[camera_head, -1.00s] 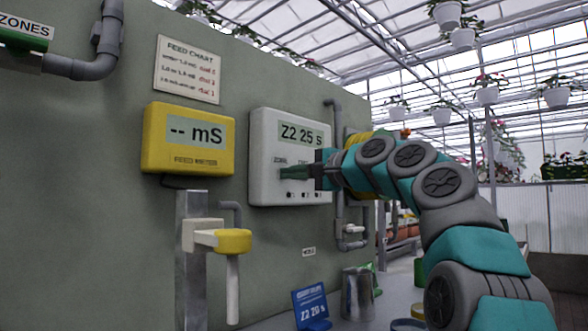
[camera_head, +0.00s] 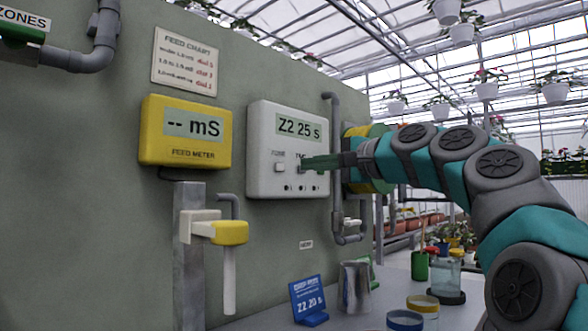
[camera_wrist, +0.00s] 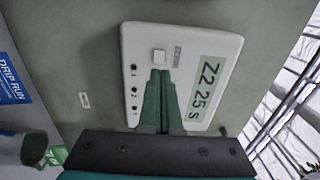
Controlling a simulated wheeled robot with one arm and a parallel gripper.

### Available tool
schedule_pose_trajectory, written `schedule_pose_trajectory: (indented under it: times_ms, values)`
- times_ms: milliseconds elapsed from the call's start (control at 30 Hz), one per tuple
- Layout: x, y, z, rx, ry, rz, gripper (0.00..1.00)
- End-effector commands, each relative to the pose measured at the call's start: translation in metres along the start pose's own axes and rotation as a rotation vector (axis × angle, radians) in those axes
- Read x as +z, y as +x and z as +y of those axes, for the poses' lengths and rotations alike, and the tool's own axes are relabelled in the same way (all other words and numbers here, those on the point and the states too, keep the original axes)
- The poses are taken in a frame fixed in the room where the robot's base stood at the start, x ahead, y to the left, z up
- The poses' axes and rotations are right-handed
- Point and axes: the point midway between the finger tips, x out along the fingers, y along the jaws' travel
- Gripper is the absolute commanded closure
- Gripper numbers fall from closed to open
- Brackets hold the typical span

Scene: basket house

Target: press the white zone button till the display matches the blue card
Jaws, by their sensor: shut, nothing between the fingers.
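The white control box (camera_head: 257,150) on the green wall has a display (camera_head: 298,127) reading "Z2 25 s". The display also shows sideways in the wrist view (camera_wrist: 206,88). The white zone button (camera_head: 280,168) sits under its label on the left of the box, uncovered; it shows in the wrist view too (camera_wrist: 159,56). The blue card (camera_head: 309,300) stands on the bench below and reads "Z2 20 s". My gripper (camera_head: 304,164) is shut and empty, its tips at the box just right of the zone button. It hides the second button; I cannot tell whether it touches.
A yellow feed meter (camera_head: 186,134) reading "-- mS" hangs left of the box. A feed chart (camera_head: 185,62) is above it. A grey pipe (camera_head: 336,165) runs beside the box. A metal jug (camera_head: 355,287) and a blue-rimmed pot (camera_head: 404,321) stand on the bench.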

Motion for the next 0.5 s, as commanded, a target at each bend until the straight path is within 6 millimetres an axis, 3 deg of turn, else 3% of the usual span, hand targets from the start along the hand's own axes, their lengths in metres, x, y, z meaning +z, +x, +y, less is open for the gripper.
schedule_pose_trajectory:
  times_ms: [200, 500]
  values:
    - [0.000, -0.044, -0.001, -0.004, -0.001, 0.002, 1.00]
    - [0.000, -0.067, -0.001, 0.000, 0.000, 0.001, 1.00]
